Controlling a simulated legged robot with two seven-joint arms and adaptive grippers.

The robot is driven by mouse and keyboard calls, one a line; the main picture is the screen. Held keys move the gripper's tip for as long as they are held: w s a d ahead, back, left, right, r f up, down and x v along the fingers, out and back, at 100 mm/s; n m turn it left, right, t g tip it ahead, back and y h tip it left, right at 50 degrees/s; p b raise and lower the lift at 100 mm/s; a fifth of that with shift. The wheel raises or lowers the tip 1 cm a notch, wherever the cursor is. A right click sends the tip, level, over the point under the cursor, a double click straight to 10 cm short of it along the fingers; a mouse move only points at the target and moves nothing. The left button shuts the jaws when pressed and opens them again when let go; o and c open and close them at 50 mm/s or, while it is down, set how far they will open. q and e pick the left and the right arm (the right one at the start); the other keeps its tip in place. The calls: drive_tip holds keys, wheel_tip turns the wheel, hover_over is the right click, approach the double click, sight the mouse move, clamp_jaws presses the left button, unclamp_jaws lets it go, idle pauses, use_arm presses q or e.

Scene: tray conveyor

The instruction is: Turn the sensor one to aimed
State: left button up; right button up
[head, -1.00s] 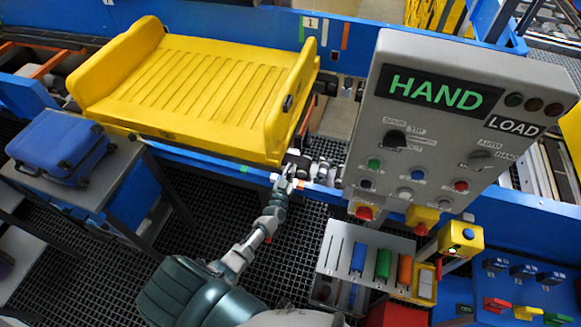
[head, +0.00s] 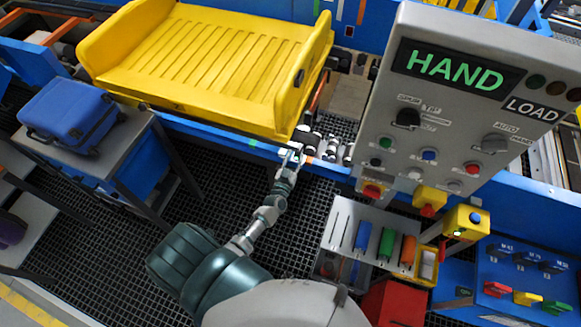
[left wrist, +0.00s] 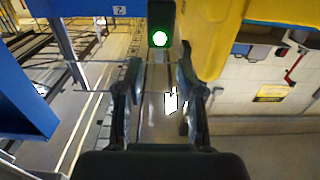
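My left gripper (head: 290,153) is at the blue conveyor rail, just below the front right corner of the yellow tray (head: 205,60). In the left wrist view its two fingers (left wrist: 159,85) are apart with nothing clearly held between them. A dark sensor box with a lit green lamp (left wrist: 160,38) stands straight ahead, beyond the fingertips. Small black-and-white devices (head: 333,148) sit on the rail beside the gripper in the head view. I cannot tell which of these is sensor one, or which way it is aimed. My right gripper is not in view.
A grey control panel (head: 440,140) reading HAND and LOAD stands right of my left arm. Below it is a rack with coloured pieces (head: 387,243). A blue suitcase (head: 72,118) lies on a stand at left. Dark grating floor (head: 120,215) lies between.

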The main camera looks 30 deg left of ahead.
use_arm(q)
drive_tip(key=v, duration=0.6)
idle(0.3)
drive_tip(key=s+d+f+m+g+h, duration=0.1)
drive_tip(key=s+d+f+g+h, duration=0.15)
drive_tip(key=s+f, duration=0.55)
drive_tip(key=s+d+f+m+g+h, duration=0.1)
drive_tip(key=s+d+f+g, duration=0.2)
drive_tip(key=f, duration=0.8)
drive_tip(key=s+d+f+m+g+h, duration=0.1)
drive_tip(key=s+d+f+m+g, duration=0.15)
drive_tip(key=s+f, duration=0.55)
drive_tip(key=s+f+g, duration=0.4)
drive_tip(key=s+f, duration=0.3)
drive_tip(key=s, duration=0.5)
drive_tip(key=s+f+g, duration=0.4)
drive_tip(key=s+f, duration=0.3)
drive_tip(key=s, duration=0.6)
drive_tip(key=shift+d+m+b, duration=0.25)
drive_tip(key=shift+m+b, duration=0.1)
